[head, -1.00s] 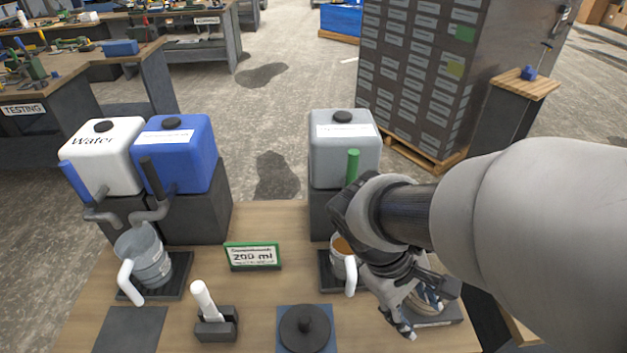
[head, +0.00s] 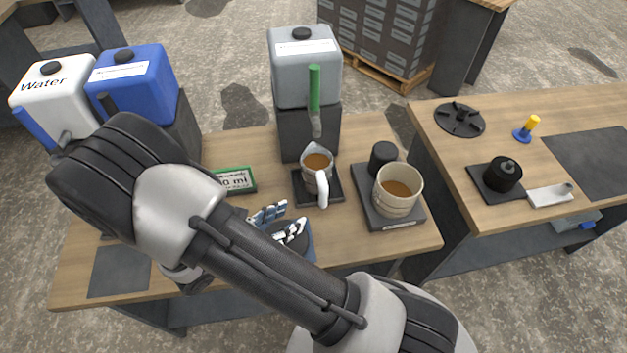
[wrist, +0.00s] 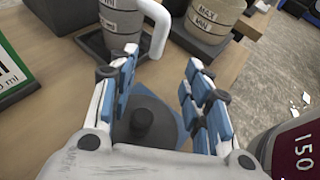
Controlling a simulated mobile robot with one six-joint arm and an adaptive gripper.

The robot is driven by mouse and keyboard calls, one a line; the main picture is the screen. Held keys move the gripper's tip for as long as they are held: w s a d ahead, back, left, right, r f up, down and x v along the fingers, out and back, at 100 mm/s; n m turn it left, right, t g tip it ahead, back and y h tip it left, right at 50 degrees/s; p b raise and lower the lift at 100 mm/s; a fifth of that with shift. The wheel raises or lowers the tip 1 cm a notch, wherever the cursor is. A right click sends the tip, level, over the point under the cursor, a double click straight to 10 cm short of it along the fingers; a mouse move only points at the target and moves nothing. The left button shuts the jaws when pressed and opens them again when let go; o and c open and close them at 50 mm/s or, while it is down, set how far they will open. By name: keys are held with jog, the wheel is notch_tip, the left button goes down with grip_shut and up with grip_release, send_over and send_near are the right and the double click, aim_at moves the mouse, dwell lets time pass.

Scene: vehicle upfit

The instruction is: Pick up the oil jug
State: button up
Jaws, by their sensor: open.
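The oil jug, a small grey measuring jug (head: 316,166) with a white handle and brown liquid inside, stands upright on a dark square tray under the grey container's green-handled tap. In the wrist view the jug (wrist: 118,28) is at the top, beyond the left finger, its white handle curving down to its right. My gripper (head: 281,224) is open and empty, in front and to the left of the jug, apart from it. In the wrist view my gripper's fingers (wrist: 160,68) are spread above a black knobbed lid (wrist: 143,122) on a blue mat.
A beige beaker (head: 398,192) of brown liquid stands on a dark scale to the jug's right, beside a black cylinder (head: 383,158). A green-framed sign (head: 235,181) is left of the jug. The grey container (head: 304,75) rises behind. A second bench (head: 450,155) is at right.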

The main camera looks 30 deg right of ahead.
aim_at(320, 200)
jog(key=b+x, duration=0.1)
jog(key=x, duration=0.8)
jog(key=shift+s+a+f, duration=0.1)
jog(key=shift+b+x, duration=0.95)
jog(key=shift+x, duration=2.1)
jog(key=shift+a, duration=0.1)
grip_shut()
